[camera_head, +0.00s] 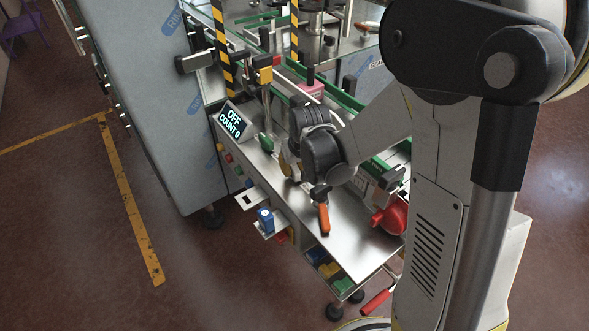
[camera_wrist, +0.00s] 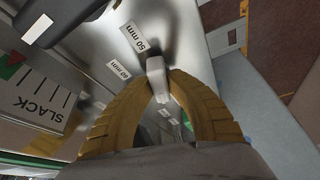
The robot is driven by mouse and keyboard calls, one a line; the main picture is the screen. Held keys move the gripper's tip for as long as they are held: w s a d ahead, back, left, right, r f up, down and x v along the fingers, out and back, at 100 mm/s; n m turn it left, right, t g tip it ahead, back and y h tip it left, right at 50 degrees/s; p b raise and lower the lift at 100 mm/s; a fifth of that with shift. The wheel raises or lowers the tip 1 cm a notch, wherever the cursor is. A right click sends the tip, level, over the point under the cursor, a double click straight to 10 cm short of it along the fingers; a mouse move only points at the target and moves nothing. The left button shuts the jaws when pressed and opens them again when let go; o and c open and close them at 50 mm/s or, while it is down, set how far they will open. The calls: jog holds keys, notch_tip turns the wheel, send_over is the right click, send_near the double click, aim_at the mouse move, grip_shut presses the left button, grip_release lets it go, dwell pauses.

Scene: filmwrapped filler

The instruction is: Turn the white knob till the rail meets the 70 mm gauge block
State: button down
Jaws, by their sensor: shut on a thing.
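In the wrist view, the two yellow fingers of my gripper (camera_wrist: 161,88) are closed on a pale white knob (camera_wrist: 155,66), one finger on each side. Small labels reading mm values lie beside it on the metal plate. In the head view, my wrist hides the knob and most of the gripper. The green guide rail (camera_head: 377,160) runs along the conveyor behind my wrist. A pink block (camera_head: 311,88) sits by the rails; I cannot read its size. Whether the rail touches a block is hidden.
A display (camera_head: 233,122) reads OFF, COUNT 0. An orange-handled lever (camera_head: 323,219) and a red knob (camera_head: 393,216) are on the metal deck near my wrist. A blue item (camera_head: 266,220) stands on a side shelf. In the wrist view, a SLACK scale (camera_wrist: 38,100) lies at left.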

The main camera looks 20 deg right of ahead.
jog(key=m+h, duration=0.1)
jog(key=m, duration=0.3)
jog(key=shift+m+h+b, duration=0.3)
jog(key=shift+h+b, duration=0.1)
jog(key=shift+m+g+h, duration=0.5)
jog(key=shift+m+g, duration=0.1)
jog(key=shift+m, duration=1.3)
jog(key=c, duration=1.3)
grip_release()
jog(key=v, duration=1.2)
